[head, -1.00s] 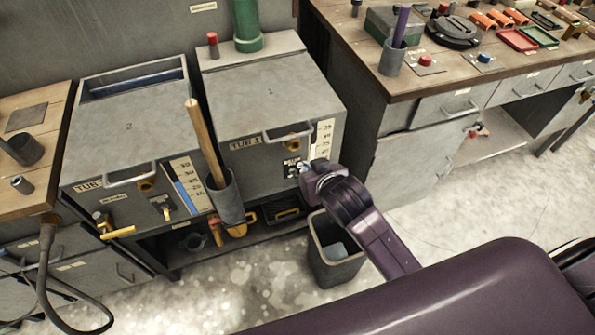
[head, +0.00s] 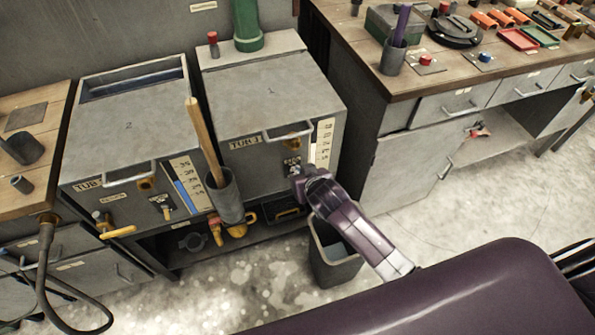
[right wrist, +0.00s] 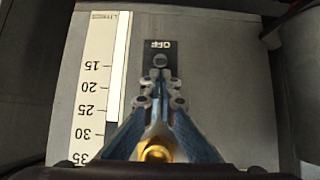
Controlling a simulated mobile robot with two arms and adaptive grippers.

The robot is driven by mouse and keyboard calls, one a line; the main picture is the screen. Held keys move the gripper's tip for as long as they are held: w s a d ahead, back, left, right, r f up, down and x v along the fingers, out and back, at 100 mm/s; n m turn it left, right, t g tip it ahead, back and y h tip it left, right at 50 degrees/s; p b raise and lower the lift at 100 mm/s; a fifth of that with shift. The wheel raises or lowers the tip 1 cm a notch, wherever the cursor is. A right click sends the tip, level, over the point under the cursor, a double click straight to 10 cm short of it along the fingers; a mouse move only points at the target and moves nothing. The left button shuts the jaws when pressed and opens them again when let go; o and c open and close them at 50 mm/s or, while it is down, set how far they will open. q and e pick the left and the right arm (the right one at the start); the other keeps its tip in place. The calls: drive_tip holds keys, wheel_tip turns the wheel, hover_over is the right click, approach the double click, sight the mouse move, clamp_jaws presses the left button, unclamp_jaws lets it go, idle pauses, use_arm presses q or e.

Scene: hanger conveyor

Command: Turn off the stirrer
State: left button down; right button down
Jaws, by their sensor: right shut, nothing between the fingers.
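Tub 1 (head: 262,105) is a grey metal box with a handle and a level scale (head: 323,143) on its front. A small dark switch plate (head: 292,160) sits beside the scale; in the right wrist view the plate (right wrist: 160,47) reads OFF, with a round grey knob (right wrist: 160,61) below the word. My right gripper (right wrist: 160,88) is shut and empty, its tips just short of the knob in that view; I cannot tell if they touch. In the head view the right gripper (head: 297,178) is in front of the plate, partly hiding it. My left gripper is not in view.
Tub 2 (head: 125,130) stands to the left, with its own switch plate (head: 162,203). A holder (head: 226,197) with a wooden stick hangs between the tubs. A grey bin (head: 335,265) stands on the floor below my arm. A workbench (head: 400,90) is at the right.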

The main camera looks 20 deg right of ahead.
drive_tip(key=shift+f, duration=0.2)
idle(0.3)
drive_tip(key=shift+s+f+t+b, duration=0.1)
drive_tip(key=shift+s+t+b, duration=0.05)
drive_tip(key=shift+t+b, duration=0.2)
drive_tip(key=shift+s+f+t+b, duration=0.2)
drive_tip(key=shift+f+t+b, duration=0.05)
drive_tip(key=shift+t+b, duration=0.25)
drive_tip(key=shift+s+f, duration=0.45)
drive_tip(key=shift+f, duration=0.25)
drive_tip(key=shift+r+p, duration=0.85)
drive_tip(key=shift+p, duration=0.2)
